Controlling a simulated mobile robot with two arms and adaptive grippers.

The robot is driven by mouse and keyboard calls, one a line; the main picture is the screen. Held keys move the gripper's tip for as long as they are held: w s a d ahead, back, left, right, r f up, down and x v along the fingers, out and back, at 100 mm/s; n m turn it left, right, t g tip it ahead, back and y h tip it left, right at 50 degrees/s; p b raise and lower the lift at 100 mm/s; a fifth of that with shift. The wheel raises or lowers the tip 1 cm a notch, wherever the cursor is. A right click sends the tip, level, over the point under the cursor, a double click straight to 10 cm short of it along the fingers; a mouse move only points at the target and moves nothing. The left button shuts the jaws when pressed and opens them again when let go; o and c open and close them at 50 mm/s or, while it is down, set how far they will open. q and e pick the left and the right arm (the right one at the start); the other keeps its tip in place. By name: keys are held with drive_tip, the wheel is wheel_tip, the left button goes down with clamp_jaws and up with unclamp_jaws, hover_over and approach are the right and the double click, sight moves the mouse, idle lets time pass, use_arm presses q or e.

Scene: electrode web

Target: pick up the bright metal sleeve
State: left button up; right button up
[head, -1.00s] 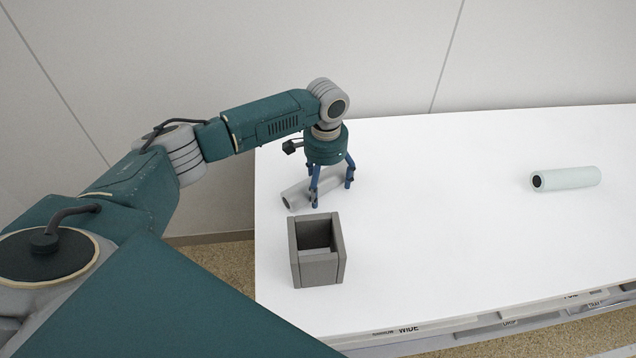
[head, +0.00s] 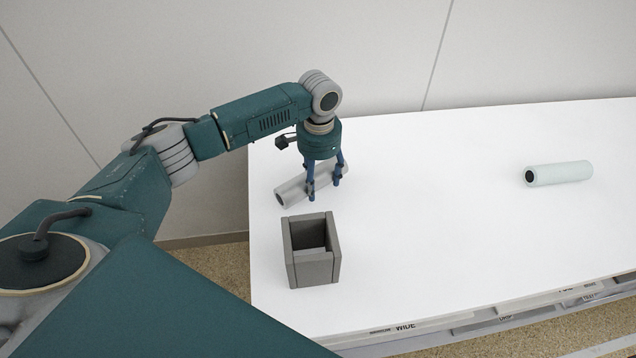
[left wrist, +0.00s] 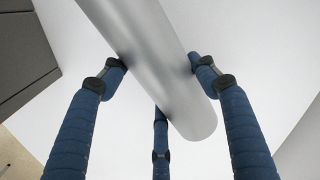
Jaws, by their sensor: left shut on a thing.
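The bright metal sleeve (head: 291,190) is a grey cylinder with a dark hole in its near end. It lies on its side on the white table (head: 440,230), near the left edge. My left gripper (head: 324,190) points down over it, with its blue fingers shut on the sleeve. In the left wrist view the sleeve (left wrist: 160,60) runs diagonally between the fingers of my left gripper (left wrist: 158,75). I cannot tell whether the sleeve still touches the table. My right gripper is not in view.
A grey open-topped square box (head: 313,268) stands just in front of the sleeve. A pale greenish-white cylinder (head: 560,174) with a dark end lies at the right. The table between them is clear. A plain wall (head: 400,50) stands behind.

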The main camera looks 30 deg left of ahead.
sight(319, 174)
use_arm(q)
wheel_tip(319, 174, up, 18)
drive_tip(key=b, duration=0.1)
drive_tip(key=shift+r, duration=0.2)
idle(0.3)
